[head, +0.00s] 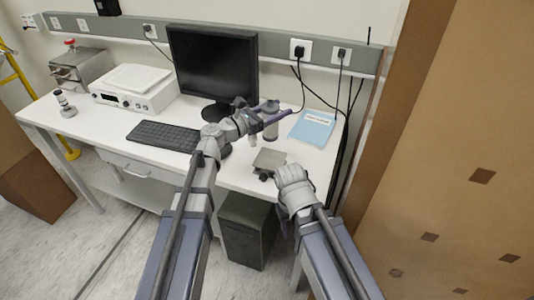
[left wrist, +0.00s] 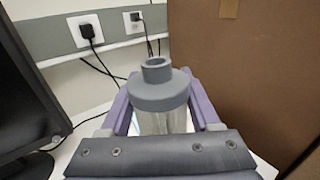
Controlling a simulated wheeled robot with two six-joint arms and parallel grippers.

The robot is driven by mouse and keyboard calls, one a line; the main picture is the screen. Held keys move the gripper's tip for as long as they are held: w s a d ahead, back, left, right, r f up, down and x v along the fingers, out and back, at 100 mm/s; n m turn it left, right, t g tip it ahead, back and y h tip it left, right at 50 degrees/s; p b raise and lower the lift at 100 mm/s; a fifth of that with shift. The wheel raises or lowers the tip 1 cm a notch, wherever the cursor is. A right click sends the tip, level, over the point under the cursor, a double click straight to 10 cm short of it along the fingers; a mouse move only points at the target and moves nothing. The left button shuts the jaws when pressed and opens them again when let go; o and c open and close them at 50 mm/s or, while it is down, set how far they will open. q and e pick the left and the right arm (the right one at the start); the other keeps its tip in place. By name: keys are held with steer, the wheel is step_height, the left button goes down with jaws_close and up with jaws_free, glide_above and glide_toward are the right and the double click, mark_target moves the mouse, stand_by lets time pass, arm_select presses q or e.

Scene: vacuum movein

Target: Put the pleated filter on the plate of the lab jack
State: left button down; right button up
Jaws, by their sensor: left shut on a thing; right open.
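The pleated filter (left wrist: 159,96) has a grey cap with a neck and a pale body; it stands roughly upright between the purple fingers of my left gripper (left wrist: 163,112). In the head view the filter (head: 270,131) shows at the left gripper (head: 266,115), near the back of the white bench. The left gripper is shut on it. The lab jack (head: 269,160), with a small grey plate, stands near the bench's front edge, its plate bare. My right gripper (head: 291,173) is beside the jack on its right; its fingers are mostly hidden, and it is open.
A blue book (head: 313,126) lies right of the filter. A monitor (head: 214,66) and keyboard (head: 163,136) are to the left. A large cardboard-brown box (head: 455,130) rises at the right. A black computer case (head: 246,231) stands below the bench.

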arm_select(q)
step_height(320, 180, down, 10)
steer(key=b, duration=0.9)
steer(key=shift+b, duration=0.35)
steer(key=shift+f, duration=0.2)
steer(key=shift+c, duration=0.6)
jaws_free()
steer(key=shift+r, duration=0.1)
steer(key=v, duration=1.2)
steer(key=shift+r, duration=0.15)
